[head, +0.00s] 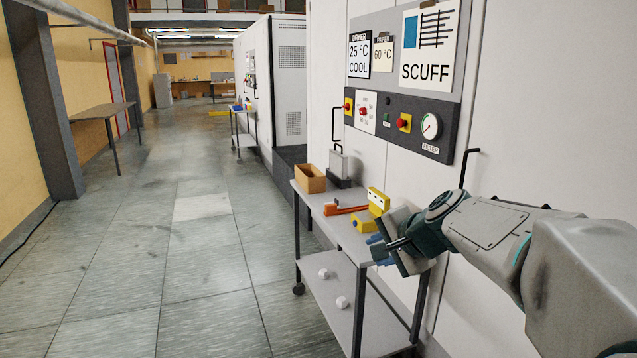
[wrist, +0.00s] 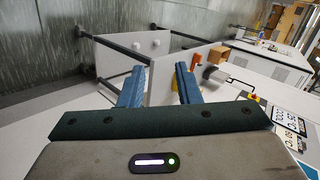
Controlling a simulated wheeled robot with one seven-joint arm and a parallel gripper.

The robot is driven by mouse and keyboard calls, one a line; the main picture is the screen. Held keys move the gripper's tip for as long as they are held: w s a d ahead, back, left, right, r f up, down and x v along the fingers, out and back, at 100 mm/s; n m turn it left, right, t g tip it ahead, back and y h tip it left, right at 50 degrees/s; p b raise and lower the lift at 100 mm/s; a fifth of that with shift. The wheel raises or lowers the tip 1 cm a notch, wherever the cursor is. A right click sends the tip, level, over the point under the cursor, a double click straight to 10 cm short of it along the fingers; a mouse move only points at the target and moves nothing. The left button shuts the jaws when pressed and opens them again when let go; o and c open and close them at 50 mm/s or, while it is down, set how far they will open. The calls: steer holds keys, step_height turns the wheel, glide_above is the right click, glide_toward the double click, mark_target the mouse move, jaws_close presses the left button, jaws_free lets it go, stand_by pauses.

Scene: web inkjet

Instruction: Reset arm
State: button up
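My gripper (head: 382,248) is at the end of my arm, over the near end of the grey cart (head: 335,228) beside the white machine. In the wrist view my gripper (wrist: 158,85) shows its two blue fingers spread apart with a gap between them. Nothing shows held between the fingers. The arm reaches in from the right of the head view, in front of the machine wall.
The cart's top holds a brown box (head: 311,179), an orange tool (head: 345,209) and yellow blocks (head: 366,222). Two white pieces (head: 342,302) lie on its lower shelf. A control panel (head: 404,124) is above. The floor at left (head: 180,270) is clear.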

steer(key=s+d+f+n+g+h+p, duration=0.1)
steer(key=s+n, duration=0.4)
steer(key=s, duration=0.6)
steer(key=s+d+f+n+g+h+p, duration=0.2)
steer(key=s+f+n+g+h+p, duration=0.1)
steer(key=s, duration=0.9)
step_height(320, 180, down, 3)
steer(key=n+g+p, duration=0.1)
steer(key=n+g, duration=0.1)
steer(key=shift+s+n, duration=0.2)
steer(key=shift+n, duration=0.2)
steer(key=shift+o, duration=0.7)
steer(key=shift+r, duration=0.15)
